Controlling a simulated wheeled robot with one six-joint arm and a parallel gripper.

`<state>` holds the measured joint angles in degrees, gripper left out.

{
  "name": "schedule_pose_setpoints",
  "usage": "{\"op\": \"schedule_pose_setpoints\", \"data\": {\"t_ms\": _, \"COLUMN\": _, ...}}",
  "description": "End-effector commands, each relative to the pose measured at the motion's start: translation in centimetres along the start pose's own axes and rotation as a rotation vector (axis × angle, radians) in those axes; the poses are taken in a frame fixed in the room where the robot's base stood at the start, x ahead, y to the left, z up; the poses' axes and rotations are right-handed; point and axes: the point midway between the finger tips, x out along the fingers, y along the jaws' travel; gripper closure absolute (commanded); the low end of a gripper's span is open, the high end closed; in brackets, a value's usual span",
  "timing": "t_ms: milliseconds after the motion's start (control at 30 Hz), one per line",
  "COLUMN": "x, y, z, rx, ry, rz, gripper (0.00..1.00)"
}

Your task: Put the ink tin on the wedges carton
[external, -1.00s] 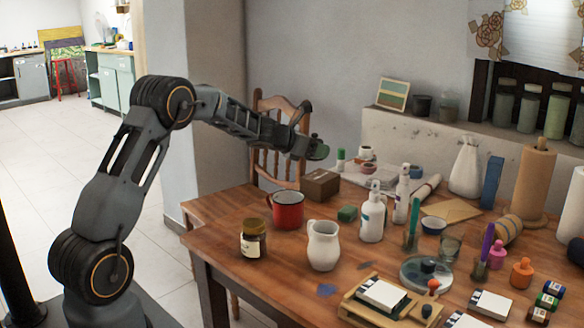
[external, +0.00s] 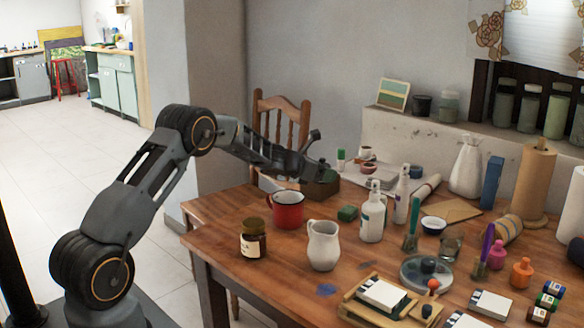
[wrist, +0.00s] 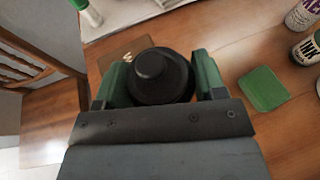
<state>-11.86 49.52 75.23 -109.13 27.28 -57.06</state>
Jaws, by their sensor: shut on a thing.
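My gripper (external: 320,174) is low over the brown wedges carton (external: 324,192) at the table's far left part. In the wrist view my gripper (wrist: 162,76) has its two green fingers on either side of a round black thing with a knob on top, which I take for the ink tin (wrist: 152,68). The carton (wrist: 116,50) shows behind the tin there, with a pale letter on its top. Whether the tin's underside touches the carton is hidden. In the external view the tin cannot be made out clearly.
A red mug (external: 288,212) stands just in front of the carton, and a green block (external: 348,213) lies to its right. White bottles (external: 372,222) stand further right. A wooden chair (external: 282,122) is behind the table. Paper (wrist: 130,14) lies beyond the carton.

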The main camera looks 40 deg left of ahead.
Motion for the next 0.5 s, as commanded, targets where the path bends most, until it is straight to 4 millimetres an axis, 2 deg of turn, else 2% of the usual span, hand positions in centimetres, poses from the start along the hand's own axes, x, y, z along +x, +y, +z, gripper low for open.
{"op": "schedule_pose_setpoints", "data": {"t_ms": 300, "x": 0.12, "y": 0.02, "z": -0.23, "rx": 0.001, "ry": -0.003, "rz": 0.000, "gripper": 0.71}}
{"op": "schedule_pose_setpoints", "data": {"t_ms": 333, "x": 0.08, "y": 0.01, "z": -0.21, "rx": 0.000, "ry": 0.000, "rz": 0.000, "gripper": 0.33}}
{"op": "schedule_pose_setpoints", "data": {"t_ms": 500, "x": 0.07, "y": 0.01, "z": -0.19, "rx": 0.000, "ry": 0.000, "rz": 0.000, "gripper": 0.17}}
